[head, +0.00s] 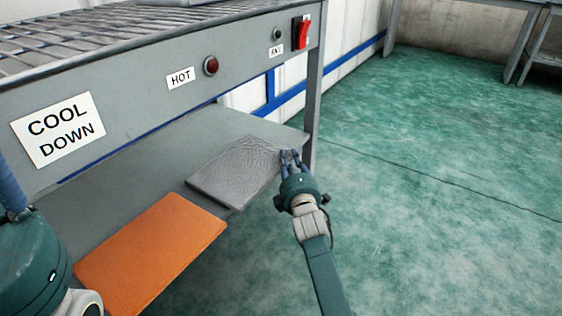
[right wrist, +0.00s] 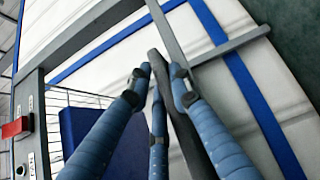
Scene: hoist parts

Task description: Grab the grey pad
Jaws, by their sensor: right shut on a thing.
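The grey pad (head: 232,172) is a flat, textured square on the lower shelf of the grey machine. It lies beyond the orange pad, at the shelf's front edge. My right gripper (head: 290,158) is at the pad's right corner, shut on it. In the right wrist view, the blue fingers (right wrist: 158,82) close on a thin grey edge (right wrist: 187,135) seen side-on. Part of my left gripper shows at the left edge of the head view, with its fingertips cut off.
An orange pad (head: 150,252) lies on the shelf (head: 140,165), nearer to me. Above are a "COOL DOWN" sign (head: 58,129), a red lamp (head: 211,66) and a red switch (head: 301,33). A machine leg (head: 312,95) stands just behind my right gripper. The green floor (head: 430,200) at right is clear.

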